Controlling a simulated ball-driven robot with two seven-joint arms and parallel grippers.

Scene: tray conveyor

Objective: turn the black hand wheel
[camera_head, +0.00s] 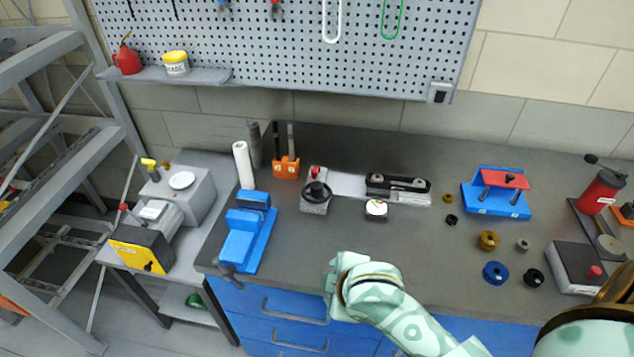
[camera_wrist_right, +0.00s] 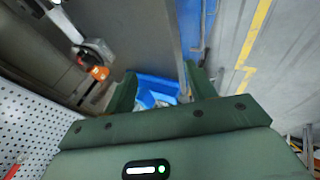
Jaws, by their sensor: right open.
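The black hand wheel (camera_head: 317,190) lies on top of a grey block at the left end of a short tray conveyor (camera_head: 348,184), with a red knob at its rim. In the right wrist view the grey block (camera_wrist_right: 97,52) shows at the upper left; the wheel is hard to make out there. My right arm comes in from the lower right in the head view, its end in front of the bench and apart from the wheel. My right gripper (camera_wrist_right: 160,84) is open and empty, with a blue vise beyond its fingers. My left gripper is not in view.
The blue vise (camera_head: 245,235) stands left of the wheel, with a white roll (camera_head: 243,165) and orange tool holder (camera_head: 286,168) behind. A dial gauge (camera_head: 376,208) is right of the wheel. Several rings and a blue-red fixture (camera_head: 497,193) lie farther right. The bench front centre is clear.

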